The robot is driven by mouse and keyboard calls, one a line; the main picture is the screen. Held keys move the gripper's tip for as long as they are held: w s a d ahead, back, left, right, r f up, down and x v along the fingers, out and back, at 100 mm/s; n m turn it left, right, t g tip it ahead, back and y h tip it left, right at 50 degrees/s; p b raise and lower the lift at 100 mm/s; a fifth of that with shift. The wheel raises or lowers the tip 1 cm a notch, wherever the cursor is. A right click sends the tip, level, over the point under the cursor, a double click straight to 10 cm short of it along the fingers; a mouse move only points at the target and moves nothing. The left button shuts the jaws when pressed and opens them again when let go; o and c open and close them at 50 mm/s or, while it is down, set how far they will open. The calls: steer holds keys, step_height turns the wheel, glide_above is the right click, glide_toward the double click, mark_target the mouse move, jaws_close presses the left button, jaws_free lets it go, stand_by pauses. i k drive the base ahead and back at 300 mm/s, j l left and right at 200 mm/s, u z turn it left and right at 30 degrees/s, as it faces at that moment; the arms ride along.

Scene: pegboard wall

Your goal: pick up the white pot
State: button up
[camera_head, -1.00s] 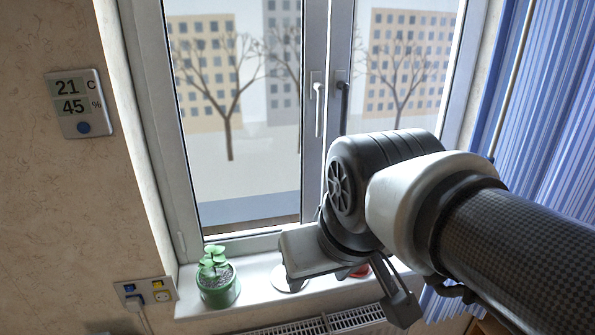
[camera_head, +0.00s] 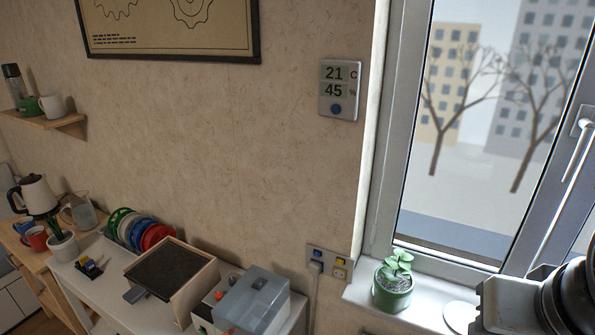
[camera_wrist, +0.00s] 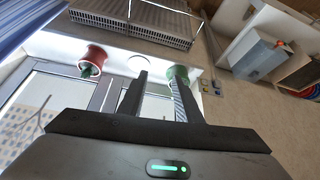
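A white pot (camera_head: 63,246) with a dark green plant stands at the far left of the head view, at the left end of a white table. It does not show in the wrist view. My gripper (camera_wrist: 160,77) is open in the wrist view, with nothing between its fingers. It is over by the window, far to the right of the white pot. In the head view only part of my arm shows at the lower right, and the fingers are out of sight.
A green pot (camera_head: 393,287) with a leafy plant and a white disc (camera_head: 458,316) sit on the windowsill. A red pot (camera_wrist: 93,58) is also there. Around the white pot are a white kettle (camera_head: 36,195), a red mug (camera_head: 36,238), a plate rack and a dark-topped box (camera_head: 168,270).

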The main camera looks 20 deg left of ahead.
mark_target(63, 244)
steer(key=u, duration=2.4)
steer(key=i+j+u, duration=0.1)
steer(key=j, duration=0.2)
steer(key=i+j+u, duration=0.1)
steer(key=j, duration=0.2)
steer(key=i+j+u, duration=0.35)
steer(key=i+j, duration=0.2)
steer(key=i+j+u, duration=0.25)
steer(key=i+j, duration=0.3)
steer(key=i+z, duration=0.2)
steer(key=i, duration=0.3)
steer(key=i+z, duration=0.25)
steer(key=i, duration=0.25)
steer(key=i+j+z, duration=0.2)
steer(key=i, duration=0.25)
steer(key=i+z, duration=0.7)
steer(key=z, duration=0.2)
steer(key=i+j+z, duration=0.15)
steer(key=i+z, duration=0.15)
steer(key=z, duration=0.2)
steer(key=i+j+z, duration=0.1)
steer(key=i+z, duration=0.25)
steer(key=i+j+z, duration=0.15)
steer(key=z, duration=0.2)
steer(key=i+j+z, duration=0.3)
steer(key=k+l, duration=0.1)
